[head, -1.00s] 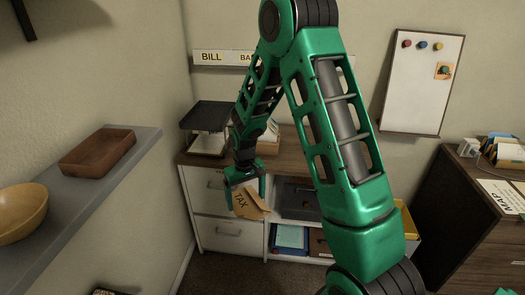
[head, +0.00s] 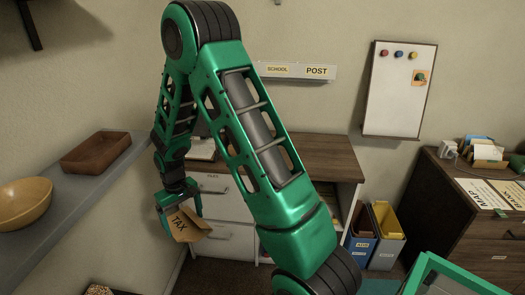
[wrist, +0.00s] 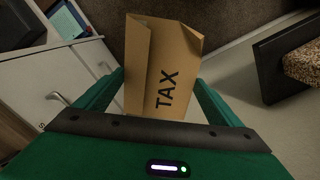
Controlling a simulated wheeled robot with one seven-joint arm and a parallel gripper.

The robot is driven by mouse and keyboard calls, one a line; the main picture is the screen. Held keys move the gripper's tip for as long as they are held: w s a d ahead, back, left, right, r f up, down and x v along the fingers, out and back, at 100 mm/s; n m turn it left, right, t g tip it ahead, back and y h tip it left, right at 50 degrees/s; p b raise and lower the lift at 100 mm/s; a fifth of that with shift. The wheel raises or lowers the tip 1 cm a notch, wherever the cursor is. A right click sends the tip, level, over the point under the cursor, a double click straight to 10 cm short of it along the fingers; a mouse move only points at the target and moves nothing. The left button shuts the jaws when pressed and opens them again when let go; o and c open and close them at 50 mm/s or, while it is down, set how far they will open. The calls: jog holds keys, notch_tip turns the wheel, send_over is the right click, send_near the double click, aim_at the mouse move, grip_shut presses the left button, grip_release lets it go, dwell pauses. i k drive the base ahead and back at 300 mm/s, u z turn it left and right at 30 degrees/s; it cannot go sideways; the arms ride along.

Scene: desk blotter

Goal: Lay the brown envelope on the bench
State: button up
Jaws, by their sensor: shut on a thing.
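The brown envelope (head: 186,230) has TAX printed on it and a creased, folded-looking shape. My gripper (head: 181,211) is shut on it and holds it in the air, left of the white drawer cabinet. In the wrist view the envelope (wrist: 165,65) sits between the two green fingers of my gripper (wrist: 160,84), its far end sticking out over the dark floor. A low dark piece with a speckled top (wrist: 303,65) is at the right of the wrist view. Its speckled top (head: 98,290) just shows at the bottom left of the head view. I cannot tell whether it is the bench.
A grey wall shelf (head: 65,210) with a brown tray (head: 96,153) and a wooden bowl (head: 24,203) is at left. The wood-topped cabinet (head: 325,160) stands behind my arm.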

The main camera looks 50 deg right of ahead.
aim_at(314, 160)
jog(key=k, duration=2.6)
jog(key=z, duration=1)
jog(key=i, duration=1.65)
